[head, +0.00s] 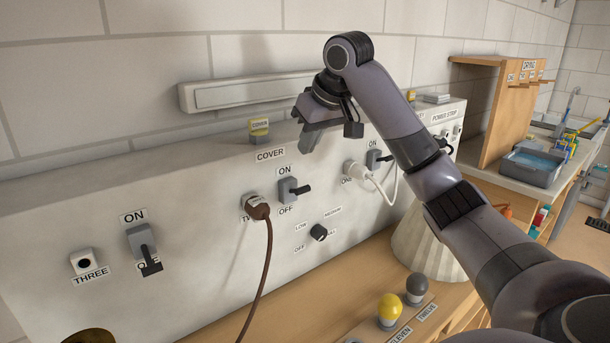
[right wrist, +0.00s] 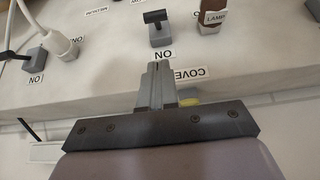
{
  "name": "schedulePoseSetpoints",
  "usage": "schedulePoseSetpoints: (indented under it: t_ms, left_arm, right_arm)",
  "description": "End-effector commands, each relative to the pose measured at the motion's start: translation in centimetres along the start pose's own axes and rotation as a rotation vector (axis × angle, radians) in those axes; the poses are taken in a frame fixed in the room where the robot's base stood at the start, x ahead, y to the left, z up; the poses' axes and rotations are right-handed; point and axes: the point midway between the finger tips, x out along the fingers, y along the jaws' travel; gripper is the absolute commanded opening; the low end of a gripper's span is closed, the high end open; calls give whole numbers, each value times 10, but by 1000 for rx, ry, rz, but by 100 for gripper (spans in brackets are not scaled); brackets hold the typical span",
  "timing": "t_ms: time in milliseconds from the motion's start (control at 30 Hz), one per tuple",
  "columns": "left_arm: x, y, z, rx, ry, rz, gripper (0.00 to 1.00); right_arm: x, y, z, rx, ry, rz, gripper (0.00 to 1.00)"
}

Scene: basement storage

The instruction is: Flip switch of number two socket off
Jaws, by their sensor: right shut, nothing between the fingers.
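The number two socket holds a brown plug (head: 257,206), which partly hides its label; in the right wrist view the plug (right wrist: 213,18) reads LAMP. Its switch (head: 289,190) sits to the right, with ON above and OFF below. The dark lever sticks outward; I cannot tell its exact setting. The switch also shows in the right wrist view (right wrist: 160,32). My right gripper (head: 308,142) is above and slightly right of this switch, apart from it. Its fingers (right wrist: 156,68) are shut and empty, near the COVER label (right wrist: 188,73). My left gripper is not in view.
The three socket (head: 83,261) and its switch (head: 142,242) are at left. The one socket's white plug (head: 354,171) and switch (head: 376,159) are at right. A rotary knob (head: 319,232) sits below.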

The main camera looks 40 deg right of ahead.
Motion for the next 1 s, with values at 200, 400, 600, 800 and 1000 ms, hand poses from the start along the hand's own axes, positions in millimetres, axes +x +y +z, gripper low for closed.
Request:
schedulePoseSetpoints:
  t_ms: [200, 400, 600, 800, 1000]
  left_arm:
    - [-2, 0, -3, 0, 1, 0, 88]
    - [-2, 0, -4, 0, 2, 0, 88]
    - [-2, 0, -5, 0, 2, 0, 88]
    - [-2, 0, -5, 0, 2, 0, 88]
    - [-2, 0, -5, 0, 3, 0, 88]
  right_arm:
    - [48, 0, 2, 1, -4, 1, 0]
    - [62, 0, 19, 0, -2, 2, 0]
    - [69, 0, 27, 0, 0, 1, 0]
    - [71, 0, 28, 0, 1, 0, 0]
    - [71, 0, 28, 0, 1, 0, 0]
